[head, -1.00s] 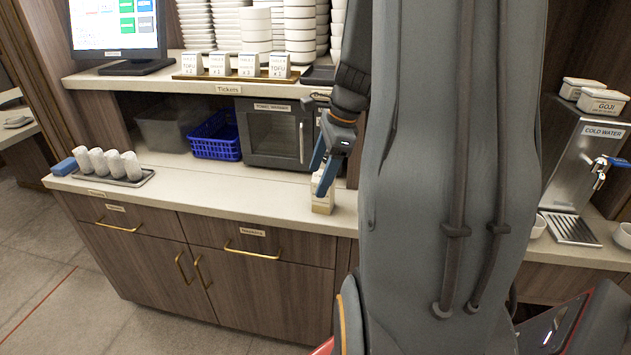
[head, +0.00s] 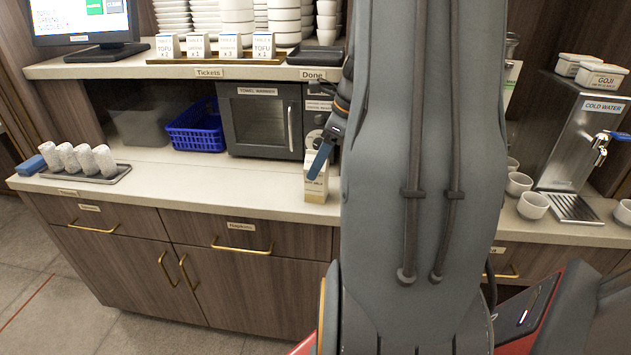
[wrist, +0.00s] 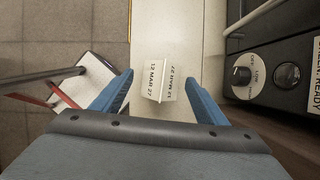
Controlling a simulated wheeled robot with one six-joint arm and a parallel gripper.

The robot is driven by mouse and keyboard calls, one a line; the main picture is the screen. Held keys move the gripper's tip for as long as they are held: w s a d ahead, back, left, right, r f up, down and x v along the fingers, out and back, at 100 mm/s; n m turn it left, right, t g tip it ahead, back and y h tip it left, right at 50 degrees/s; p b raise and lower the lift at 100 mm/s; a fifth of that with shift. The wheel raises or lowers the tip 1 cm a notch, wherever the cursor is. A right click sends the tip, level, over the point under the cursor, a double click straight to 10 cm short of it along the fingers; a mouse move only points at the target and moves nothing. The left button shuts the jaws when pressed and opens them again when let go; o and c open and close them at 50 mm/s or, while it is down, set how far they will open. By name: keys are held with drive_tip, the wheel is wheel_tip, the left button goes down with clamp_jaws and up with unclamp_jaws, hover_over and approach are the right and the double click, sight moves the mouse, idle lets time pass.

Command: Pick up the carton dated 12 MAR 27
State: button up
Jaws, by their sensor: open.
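The carton (head: 316,187) stands upright on the counter, white at the top with a tan lower part, in front of the towel warmer's right side. In the wrist view the carton (wrist: 159,82) is seen from above, and its top reads 12 MAR 27 on both sides of the ridge. My gripper (wrist: 160,88) is open, with one blue finger on each side of the carton and a gap on both sides. In the head view my gripper (head: 319,160) overlaps the carton's upper part, and my arm hides the counter to its right.
The towel warmer (head: 262,120) stands behind, with a control knob (wrist: 241,75) close to the right finger. A blue basket (head: 195,130) and a tray of rolled towels (head: 112,176) are further left. The counter (head: 220,190) between is clear. A cold water dispenser (head: 585,130) stands right.

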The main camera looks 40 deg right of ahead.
drive_tip(key=shift+p+x, duration=0.75)
drive_tip(key=shift+x, duration=2.3)
drive_tip(key=shift+c, duration=0.2)
drive_tip(key=c, duration=1.5)
